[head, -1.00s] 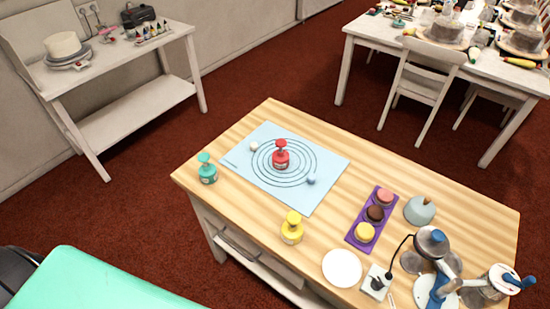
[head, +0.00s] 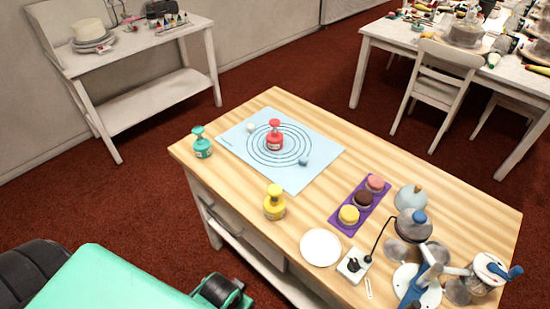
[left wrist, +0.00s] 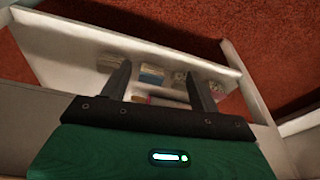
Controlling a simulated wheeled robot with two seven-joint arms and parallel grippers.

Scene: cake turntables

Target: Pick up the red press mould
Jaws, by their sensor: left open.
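The red press mould (head: 275,137) stands upright on the light blue mat (head: 297,178) with dark rings, near the middle of the rings. A teal press mould (head: 202,144) stands at the table's left corner, and a yellow press mould (head: 274,203) stands near the front edge. My left gripper (left wrist: 160,80) shows in the left wrist view. Its two dark fingers are apart with nothing between them, over a white shelf (left wrist: 90,45) holding small items. It is well away from the red mould. My right gripper is not in either view.
The wooden table (head: 420,200) also holds a purple tray (head: 335,222) of macarons, a white plate (head: 321,247), a small scale-like device (head: 354,264) and a blue-handled stand (head: 420,285) at the right. A chair (head: 440,90) and white table stand behind. Red carpet is open at the left.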

